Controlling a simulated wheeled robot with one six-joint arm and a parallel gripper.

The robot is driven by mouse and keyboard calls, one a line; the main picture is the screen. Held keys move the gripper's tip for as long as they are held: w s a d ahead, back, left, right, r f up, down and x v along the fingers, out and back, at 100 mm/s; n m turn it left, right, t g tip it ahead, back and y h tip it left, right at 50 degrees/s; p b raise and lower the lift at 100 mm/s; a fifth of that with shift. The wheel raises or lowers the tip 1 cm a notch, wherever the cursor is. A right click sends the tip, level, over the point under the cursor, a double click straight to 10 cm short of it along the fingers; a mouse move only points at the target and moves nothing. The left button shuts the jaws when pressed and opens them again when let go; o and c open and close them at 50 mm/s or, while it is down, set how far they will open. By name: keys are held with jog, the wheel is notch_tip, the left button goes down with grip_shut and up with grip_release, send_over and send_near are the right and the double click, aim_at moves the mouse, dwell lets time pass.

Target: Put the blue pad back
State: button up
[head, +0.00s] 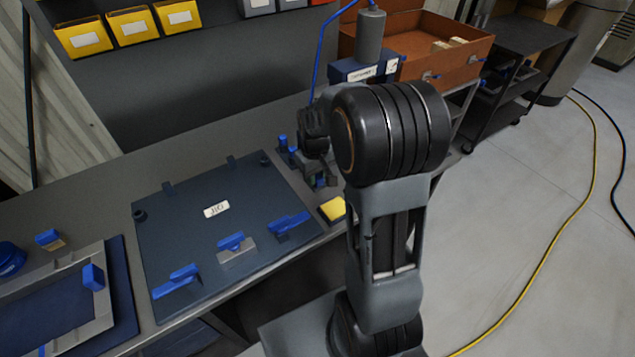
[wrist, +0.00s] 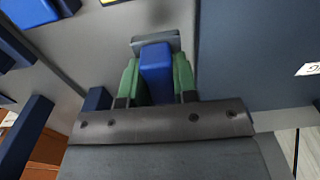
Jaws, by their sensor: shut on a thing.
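My gripper (wrist: 157,80) has green-lined fingers closed on both sides of a blue block, which I take to be the blue pad (wrist: 156,72). A grey plate (wrist: 155,43) shows just past the pad's far end; I cannot tell whether the two are joined. In the head view my gripper (head: 318,178) is low at the right edge of the dark jig board (head: 190,241), mostly hidden by my arm. The board also shows at the right in the wrist view (wrist: 240,50). Whether the pad touches the bench is unclear.
Blue clamps (head: 289,222) stand along the board's front edge. A yellow block (head: 332,209) lies near its right corner. Blue-topped pieces (head: 283,143) stand behind my gripper. An orange-brown tray (head: 425,60) is at the back. A framed panel (head: 60,312) lies at left.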

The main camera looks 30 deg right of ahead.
aim_at(317, 176)
jog(key=shift+w+d+f, duration=0.35)
jog(key=shift+w+f, duration=0.1)
jog(key=shift+f, duration=0.2)
jog(key=shift+w+d+f, duration=0.3)
jog(key=shift+w+f, duration=0.1)
jog(key=shift+f, duration=0.25)
jog(key=shift+w+d+f, duration=0.1)
jog(key=shift+f, duration=1.55)
jog(key=shift+f, duration=0.2)
jog(key=o, duration=1)
jog(key=shift+c, duration=0.2)
notch_tip(317, 176, up, 12)
jog(key=shift+f, duration=0.2)
jog(key=s+a+r+t, duration=0.1)
jog(key=s+a, duration=0.3)
jog(key=s, duration=0.4)
jog(key=s+a+r+m+t, duration=0.1)
jog(key=s+a+r+t, duration=0.1)
jog(key=s+a, duration=0.3)
jog(key=s+r, duration=0.1)
jog(key=s, duration=0.2)
jog(key=shift+a+r, duration=0.25)
jog(key=shift+a, duration=0.05)
